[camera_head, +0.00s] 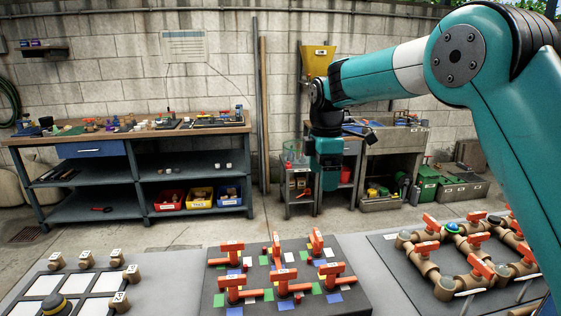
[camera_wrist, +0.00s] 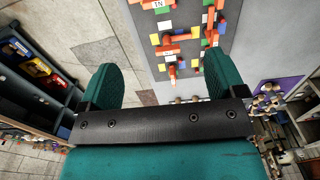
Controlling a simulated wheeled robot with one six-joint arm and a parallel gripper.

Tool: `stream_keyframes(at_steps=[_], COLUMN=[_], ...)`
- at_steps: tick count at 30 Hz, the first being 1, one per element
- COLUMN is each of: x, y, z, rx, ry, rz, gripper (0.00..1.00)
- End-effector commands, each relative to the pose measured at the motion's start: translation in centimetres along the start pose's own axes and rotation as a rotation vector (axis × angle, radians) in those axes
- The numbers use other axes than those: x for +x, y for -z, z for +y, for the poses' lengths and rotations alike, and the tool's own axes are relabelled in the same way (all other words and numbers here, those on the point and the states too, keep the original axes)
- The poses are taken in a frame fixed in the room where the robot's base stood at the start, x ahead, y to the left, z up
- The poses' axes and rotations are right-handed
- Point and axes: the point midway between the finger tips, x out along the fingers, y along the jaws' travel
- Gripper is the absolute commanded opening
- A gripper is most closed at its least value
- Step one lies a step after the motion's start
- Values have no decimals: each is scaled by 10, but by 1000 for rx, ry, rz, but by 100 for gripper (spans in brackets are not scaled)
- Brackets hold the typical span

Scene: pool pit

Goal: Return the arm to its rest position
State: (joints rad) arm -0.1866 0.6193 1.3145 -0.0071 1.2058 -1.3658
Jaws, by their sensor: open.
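My teal arm reaches in from the right in the head view, its forearm running left to the wrist, which hangs down in front of the back shelving. My gripper (camera_head: 318,205) points down, above and behind the middle valve board (camera_head: 348,247), with clear space between them. In the wrist view, my gripper (camera_wrist: 160,85) shows two teal fingers spread wide apart with nothing between them. The valve board also shows beyond the fingers in the wrist view (camera_wrist: 228,40). The gripper touches nothing that I can see.
A left board (camera_head: 70,283) has white panels and tan fittings. A right board (camera_head: 395,255) bears pipes with orange-handled valves. A workbench (camera_head: 130,134) with coloured bins stands by the back wall. A sink unit (camera_head: 385,150) stands at back right. Floor between is clear.

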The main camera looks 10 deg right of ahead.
Motion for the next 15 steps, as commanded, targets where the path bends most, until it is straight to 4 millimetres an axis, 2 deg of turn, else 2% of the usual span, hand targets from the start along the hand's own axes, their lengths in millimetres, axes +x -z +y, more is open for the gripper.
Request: stream_keyframes(at_steps=[2, 5, 8, 10, 15], x=[-8, -21, -32, -36, -30], y=[3, 10, 18, 24, 34], z=[-13, -48, -101, -144, -248], rx=[34, 130, 271, 380, 643], ry=[-9, -18, -20, -12, 49], rz=[10, 39, 89, 133, 239], gripper=[89, 89, 89, 89, 89])
